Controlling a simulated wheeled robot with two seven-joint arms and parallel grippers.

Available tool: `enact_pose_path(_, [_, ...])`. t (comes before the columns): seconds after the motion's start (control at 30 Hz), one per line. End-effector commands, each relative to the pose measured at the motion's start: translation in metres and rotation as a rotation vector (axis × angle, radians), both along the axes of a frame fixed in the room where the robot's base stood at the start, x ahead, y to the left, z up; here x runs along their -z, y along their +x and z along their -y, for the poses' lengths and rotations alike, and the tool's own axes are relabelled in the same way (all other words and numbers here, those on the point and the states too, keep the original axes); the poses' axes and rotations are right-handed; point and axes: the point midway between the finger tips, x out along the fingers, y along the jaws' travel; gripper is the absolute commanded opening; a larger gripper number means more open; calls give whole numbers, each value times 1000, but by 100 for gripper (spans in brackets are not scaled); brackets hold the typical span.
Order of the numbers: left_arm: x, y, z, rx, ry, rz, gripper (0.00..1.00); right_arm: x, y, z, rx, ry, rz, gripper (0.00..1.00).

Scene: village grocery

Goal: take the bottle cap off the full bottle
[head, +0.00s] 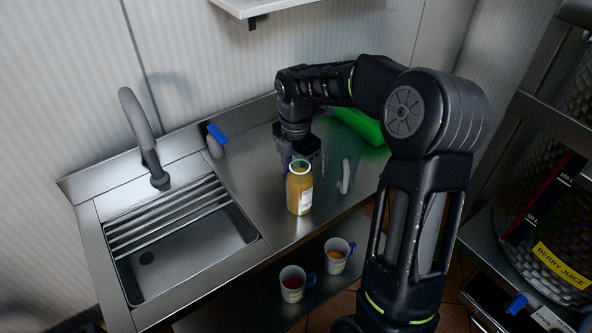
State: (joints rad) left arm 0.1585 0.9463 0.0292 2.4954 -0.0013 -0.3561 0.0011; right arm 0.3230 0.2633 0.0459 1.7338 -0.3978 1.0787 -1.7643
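A full bottle (300,193) of yellow-orange juice with a pale label stands upright on the steel counter, right of the sink. Its neck looks pale at the top; I cannot tell whether a cap is on it. My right gripper (293,160) points down just behind the bottle's neck, seen partly behind it. A small purple patch shows at its fingertips, too small to identify. The finger opening is hidden, and I cannot tell whether it touches the bottle. My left gripper is out of view.
A clear pitcher (344,172) stands right of the bottle, with a green object (358,126) behind. The sink (180,250) and tap (142,130) are left. Two mugs (292,284) (337,256) sit on a lower shelf. A berry juice tank (555,225) stands right.

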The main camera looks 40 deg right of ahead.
Motion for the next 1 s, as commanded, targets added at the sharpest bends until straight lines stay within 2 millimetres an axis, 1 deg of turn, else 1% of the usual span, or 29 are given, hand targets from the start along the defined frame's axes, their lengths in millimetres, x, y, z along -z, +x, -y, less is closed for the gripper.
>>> enact_pose_path(0.03, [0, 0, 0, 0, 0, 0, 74, 0, 0, 0, 0, 0, 0, 53])
enact_pose_path(0.13, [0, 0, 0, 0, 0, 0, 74, 0, 0, 0, 0, 0, 0, 60])
enact_pose_path(0.37, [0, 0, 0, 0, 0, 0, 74, -1, 0, 0, 0, 0, 0, 60])
enact_pose_path(0.57, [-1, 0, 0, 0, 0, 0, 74, -12, 1, 0, 0, -1, 3, 60])
enact_pose_path(0.67, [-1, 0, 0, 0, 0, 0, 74, -26, 1, 0, 0, -1, 4, 60])
enact_pose_path(0.77, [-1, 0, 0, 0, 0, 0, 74, -45, 1, 0, -1, -2, 5, 60])
enact_pose_path(1.0, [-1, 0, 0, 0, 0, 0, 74, -95, 1, 0, 0, -1, 4, 60])
